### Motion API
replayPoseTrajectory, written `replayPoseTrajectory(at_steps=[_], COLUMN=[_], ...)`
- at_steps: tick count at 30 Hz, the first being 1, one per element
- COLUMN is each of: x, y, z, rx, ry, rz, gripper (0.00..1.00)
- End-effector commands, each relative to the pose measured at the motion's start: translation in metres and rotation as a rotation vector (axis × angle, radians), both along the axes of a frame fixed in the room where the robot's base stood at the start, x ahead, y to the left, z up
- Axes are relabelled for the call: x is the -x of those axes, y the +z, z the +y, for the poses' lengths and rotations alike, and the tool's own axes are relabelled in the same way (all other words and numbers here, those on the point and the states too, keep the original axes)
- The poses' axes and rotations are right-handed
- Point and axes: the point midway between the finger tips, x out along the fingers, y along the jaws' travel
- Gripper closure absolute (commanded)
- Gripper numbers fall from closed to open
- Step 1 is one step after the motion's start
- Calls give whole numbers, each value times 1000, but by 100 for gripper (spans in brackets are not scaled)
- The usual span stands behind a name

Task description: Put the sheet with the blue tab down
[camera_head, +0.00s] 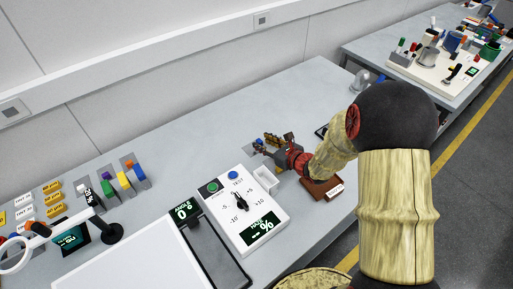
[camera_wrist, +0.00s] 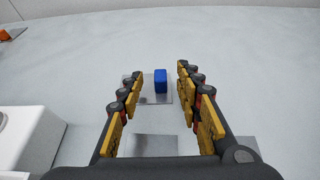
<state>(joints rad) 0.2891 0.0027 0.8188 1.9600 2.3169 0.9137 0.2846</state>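The sheet (camera_wrist: 146,98) is a small, grey, see-through square with an upright blue tab (camera_wrist: 161,81), in the wrist view. It appears to lie flat on the grey table, just past my fingertips. My gripper (camera_wrist: 158,85) is open, with its yellow-padded fingers spread to either side of the tab and a gap on both sides. In the head view my gripper (camera_head: 270,143) is low over the middle of the table.
Coloured tab holders (camera_head: 130,177) stand at left. The table behind my gripper is clear.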

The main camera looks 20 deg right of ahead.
Motion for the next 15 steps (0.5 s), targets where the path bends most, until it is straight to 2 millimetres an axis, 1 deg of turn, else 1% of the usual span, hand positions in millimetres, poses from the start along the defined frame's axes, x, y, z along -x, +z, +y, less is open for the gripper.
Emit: replayPoseTrajectory(at_steps=[1, 3, 10, 15], x=[-7, -12, -15, -14], y=[-6, -8, -7, -7], z=[3, 5, 5, 5], rx=[1, 0, 0, 1], ry=[2, 1, -1, -1], rz=[1, 1, 0, 1], gripper=[65, 65, 65, 74])
